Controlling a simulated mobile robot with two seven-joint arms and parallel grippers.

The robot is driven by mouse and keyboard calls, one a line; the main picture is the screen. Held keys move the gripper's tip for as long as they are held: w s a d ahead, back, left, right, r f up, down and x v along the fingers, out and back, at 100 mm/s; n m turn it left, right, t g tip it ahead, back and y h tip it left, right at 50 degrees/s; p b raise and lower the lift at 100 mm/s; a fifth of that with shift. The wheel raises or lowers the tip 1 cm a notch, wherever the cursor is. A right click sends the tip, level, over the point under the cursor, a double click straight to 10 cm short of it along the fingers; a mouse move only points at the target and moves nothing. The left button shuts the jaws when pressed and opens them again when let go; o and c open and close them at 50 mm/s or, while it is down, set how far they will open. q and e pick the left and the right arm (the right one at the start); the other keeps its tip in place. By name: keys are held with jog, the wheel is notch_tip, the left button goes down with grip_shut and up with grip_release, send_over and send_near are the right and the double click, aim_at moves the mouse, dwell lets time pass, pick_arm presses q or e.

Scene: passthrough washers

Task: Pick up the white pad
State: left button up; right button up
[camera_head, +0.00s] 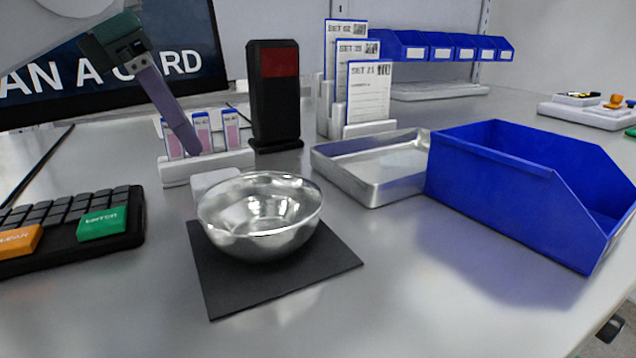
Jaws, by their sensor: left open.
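A small white block (213,181), which may be the white pad, stands on the table just behind the metal bowl (260,214). The bowl hides its lower right part. My left gripper (187,143) reaches down from the upper left, with a long purple-grey finger in view. Its tip is in front of the cards in the small white card holder (210,166), above and a little left of the white block. The gripper is open and nothing shows in it.
The bowl rests on a black mat (225,293). A keypad (75,222) is at left, a black reader (275,95) behind. A metal tray (372,187) and blue bin (510,190) are at right. Tall cards (368,95) stand behind the tray. The front table is clear.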

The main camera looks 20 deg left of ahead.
aim_at(216, 176)
pick_arm(q)
jog(key=x, duration=0.6)
jog(key=shift+d+f, duration=0.3)
jog(key=shift+f, duration=0.05)
jog(key=shift+c, duration=0.3)
jog(key=c, duration=1.4)
